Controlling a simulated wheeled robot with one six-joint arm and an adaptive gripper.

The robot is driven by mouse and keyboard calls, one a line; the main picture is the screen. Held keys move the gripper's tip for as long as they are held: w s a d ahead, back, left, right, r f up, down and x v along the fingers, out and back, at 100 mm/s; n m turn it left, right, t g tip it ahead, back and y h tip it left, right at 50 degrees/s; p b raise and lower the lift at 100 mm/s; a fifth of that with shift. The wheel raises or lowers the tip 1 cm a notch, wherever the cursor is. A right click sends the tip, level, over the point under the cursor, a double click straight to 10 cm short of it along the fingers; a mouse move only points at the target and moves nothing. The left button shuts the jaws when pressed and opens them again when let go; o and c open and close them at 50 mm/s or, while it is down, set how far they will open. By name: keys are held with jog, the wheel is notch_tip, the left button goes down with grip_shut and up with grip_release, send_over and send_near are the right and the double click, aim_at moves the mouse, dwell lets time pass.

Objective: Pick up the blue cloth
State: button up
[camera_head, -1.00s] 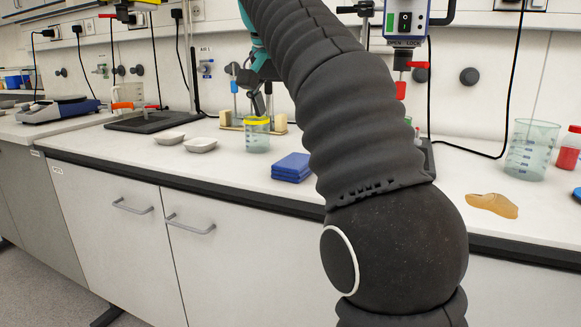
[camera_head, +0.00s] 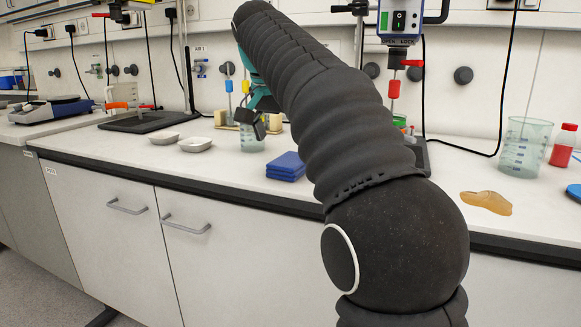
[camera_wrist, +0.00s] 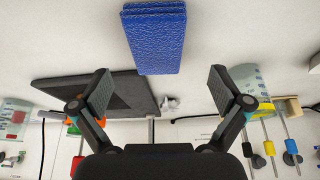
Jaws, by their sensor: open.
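The blue cloth (camera_head: 286,166) is a folded, stacked pad lying on the white bench, left of my arm in the head view. In the wrist view the blue cloth (camera_wrist: 155,38) is at the top centre, with a textured face. My gripper (camera_wrist: 160,92) is open and empty, its two fingers spread apart below the cloth in the picture, not touching it. In the head view my gripper (camera_head: 260,122) is above and behind the cloth, in front of a beaker that it partly hides.
The beaker (camera_head: 252,141) stands just behind the cloth. Two white dishes (camera_head: 195,144) lie to the left. To the right are an orange-brown spill (camera_head: 486,202), a large beaker (camera_head: 525,150) and a red bottle (camera_head: 563,147). Bench around the cloth's front is clear.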

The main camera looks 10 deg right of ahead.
aim_at(290, 159)
jog(key=shift+d+b+x, duration=0.1)
jog(key=shift+b+x, duration=0.25)
jog(key=shift+x, duration=1.15)
jog(key=shift+d+b+x, duration=0.15)
jog(key=shift+b+x, duration=0.15)
jog(key=shift+x, duration=1.2)
jog(key=shift+s, duration=0.1)
jog(key=c, duration=1.2)
